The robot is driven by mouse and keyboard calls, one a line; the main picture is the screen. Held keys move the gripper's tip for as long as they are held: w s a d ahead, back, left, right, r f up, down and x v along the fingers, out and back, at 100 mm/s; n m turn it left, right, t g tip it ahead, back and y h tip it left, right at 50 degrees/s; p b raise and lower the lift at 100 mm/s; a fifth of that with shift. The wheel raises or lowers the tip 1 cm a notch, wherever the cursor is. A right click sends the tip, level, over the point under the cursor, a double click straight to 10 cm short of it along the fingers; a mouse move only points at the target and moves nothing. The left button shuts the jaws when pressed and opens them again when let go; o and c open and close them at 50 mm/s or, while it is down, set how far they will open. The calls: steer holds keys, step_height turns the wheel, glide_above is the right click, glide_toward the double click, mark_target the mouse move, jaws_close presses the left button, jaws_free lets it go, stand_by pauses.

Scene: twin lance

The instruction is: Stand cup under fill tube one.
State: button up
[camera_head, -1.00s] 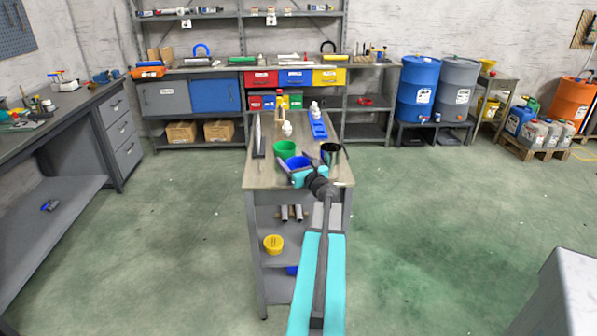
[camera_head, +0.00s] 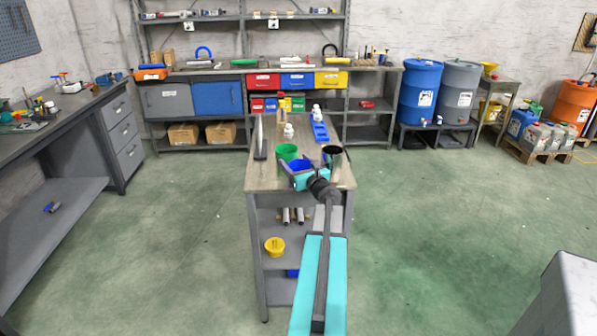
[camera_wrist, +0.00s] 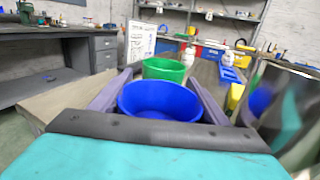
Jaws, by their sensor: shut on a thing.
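A blue cup (camera_head: 301,165) is between the fingers of my gripper (camera_head: 299,172), over the near part of the narrow bench (camera_head: 270,178). In the wrist view the blue cup (camera_wrist: 160,101) has its open mouth up, and the fingers of my gripper (camera_wrist: 161,90) flank it on both sides. My gripper is shut on this cup. I cannot tell whether its base touches the bench top. A green cup (camera_head: 287,151) stands just beyond it. I cannot clearly make out any fill tube.
A shiny dark metal container (camera_head: 333,156) stands close on the right. A thin upright white panel (camera_head: 259,137) stands on the left. White bottles (camera_head: 289,131) and a blue tray (camera_head: 320,131) are farther back. A yellow tub (camera_head: 274,246) sits on a lower shelf.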

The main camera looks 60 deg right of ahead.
steer(key=shift+r, duration=0.15)
steer(key=shift+r, duration=0.75)
step_height(320, 180, up, 2)
steer(key=a+r+p+v, duration=0.1)
steer(key=p+v, duration=0.6)
steer(key=v, duration=0.6)
steer(key=shift+a+r, duration=0.25)
steer(key=shift+p, duration=0.95)
steer(key=s+a+p, duration=0.1)
steer(key=p, duration=0.5)
steer(key=shift+s+a+f+p, duration=0.1)
steer(key=shift+s+a+p, duration=0.2)
steer(key=shift+p, duration=1.1)
